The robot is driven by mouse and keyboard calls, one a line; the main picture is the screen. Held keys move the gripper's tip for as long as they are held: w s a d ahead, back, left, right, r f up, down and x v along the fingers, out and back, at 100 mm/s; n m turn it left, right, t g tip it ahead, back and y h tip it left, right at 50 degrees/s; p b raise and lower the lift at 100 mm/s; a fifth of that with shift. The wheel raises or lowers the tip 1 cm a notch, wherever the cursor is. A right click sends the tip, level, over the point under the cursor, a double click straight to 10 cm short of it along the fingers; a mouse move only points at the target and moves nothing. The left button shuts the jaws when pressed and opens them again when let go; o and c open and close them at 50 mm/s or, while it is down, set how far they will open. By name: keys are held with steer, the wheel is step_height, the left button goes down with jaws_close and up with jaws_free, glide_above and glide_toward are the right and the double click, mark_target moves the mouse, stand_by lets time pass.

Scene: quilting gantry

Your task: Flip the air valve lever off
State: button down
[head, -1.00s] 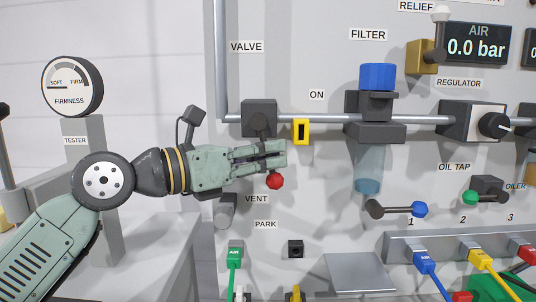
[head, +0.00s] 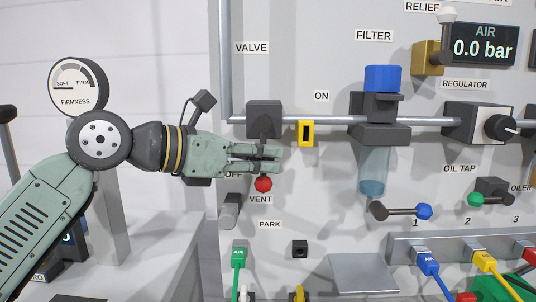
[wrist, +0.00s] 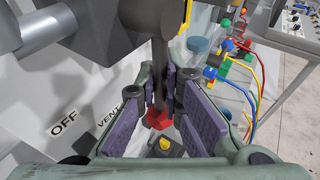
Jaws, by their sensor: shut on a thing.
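The air valve (head: 264,116) is a dark block on the grey pipe under the VALVE label. Its dark lever (wrist: 159,75) hangs about straight down and ends in a red knob (head: 263,185), which also shows in the wrist view (wrist: 158,120). My gripper (head: 277,158) reaches in from the left, its fingers on either side of the lever just above the knob. In the wrist view my gripper (wrist: 160,92) has its purple pads about the lever. The OFF label (head: 233,174) is partly hidden by my gripper; the ON label (head: 321,96) is up and right.
A yellow slotted tag (head: 306,133) sits on the pipe right of the valve. The filter (head: 373,175) stands further right. The grey VENT stub (head: 229,211) is below my wrist. The firmness tester (head: 78,88) is behind my arm at left. The AIR display (head: 481,44) reads 0.0 bar.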

steer(key=c, duration=1.7)
jaws_free()
steer(key=shift+a, duration=0.15)
steer(key=v, duration=1.2)
